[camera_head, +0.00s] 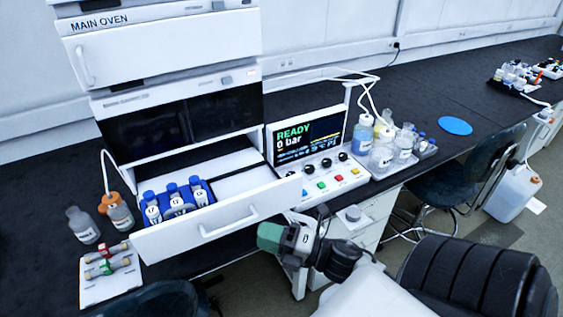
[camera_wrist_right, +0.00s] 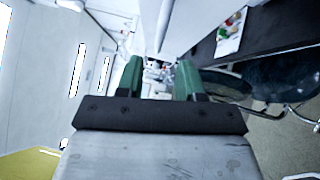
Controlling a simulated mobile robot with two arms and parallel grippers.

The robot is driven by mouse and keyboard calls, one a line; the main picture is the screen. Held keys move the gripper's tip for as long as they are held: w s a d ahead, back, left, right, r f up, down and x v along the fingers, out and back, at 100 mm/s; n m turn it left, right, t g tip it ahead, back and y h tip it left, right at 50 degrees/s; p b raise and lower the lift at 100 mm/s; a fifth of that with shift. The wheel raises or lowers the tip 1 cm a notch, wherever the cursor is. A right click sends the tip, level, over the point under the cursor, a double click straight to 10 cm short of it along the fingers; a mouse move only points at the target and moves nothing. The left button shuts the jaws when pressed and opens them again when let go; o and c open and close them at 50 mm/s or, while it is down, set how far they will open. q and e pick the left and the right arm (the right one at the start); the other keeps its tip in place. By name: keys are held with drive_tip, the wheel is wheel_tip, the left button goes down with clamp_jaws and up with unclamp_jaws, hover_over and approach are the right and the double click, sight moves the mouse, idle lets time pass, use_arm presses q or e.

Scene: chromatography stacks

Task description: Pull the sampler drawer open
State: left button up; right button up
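The sampler drawer (camera_head: 170,243) stands pulled out from the white instrument stack, with its horizontal white bar handle (camera_head: 228,222) on the front. A blue rack (camera_head: 177,203) of blue-capped vials sits inside at the left. My right gripper (camera_head: 268,237), with green fingers, is in front of the bench, right of and slightly below the handle. It appears apart from the handle. In the right wrist view the two green fingers (camera_wrist_right: 160,80) are spread with nothing seen held between them. My left gripper is not in view.
A control panel (camera_head: 310,140) reading READY, 0 bar stands right of the drawer, with bottles (camera_head: 382,155) beyond it. Left of the drawer are a bottle with an orange cap (camera_head: 118,212) and a white plate (camera_head: 110,290) holding small fittings. Chairs (camera_head: 455,177) stand below the bench.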

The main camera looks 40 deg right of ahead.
drive_tip(key=shift+b+v, duration=0.45)
drive_tip(key=shift+v, duration=1.55)
drive_tip(key=d+f+m+h, duration=0.25)
drive_tip(key=f+m, duration=0.25)
drive_tip(key=f, duration=0.3)
drive_tip(key=d+f+m+h, duration=0.2)
drive_tip(key=f+m+h, duration=0.2)
drive_tip(key=f, duration=0.3)
drive_tip(key=s+f+m+g+h, duration=0.2)
drive_tip(key=s+f+m+g, duration=0.15)
drive_tip(key=f, duration=0.55)
drive_tip(key=s+f+m+g+h, duration=0.15)
drive_tip(key=f+m, duration=0.25)
drive_tip(key=f, duration=0.5)
drive_tip(key=s+a+f+m+g, duration=0.3)
drive_tip(key=s+a+f+g, duration=0.2)
drive_tip(key=s+f, duration=0.4)
drive_tip(key=s+a+f+m+g, duration=0.4)
drive_tip(key=s+f, duration=0.5)
drive_tip(key=s, duration=0.4)
drive_tip(key=shift+a+g, duration=0.4)
drive_tip(key=shift+g, duration=0.5)
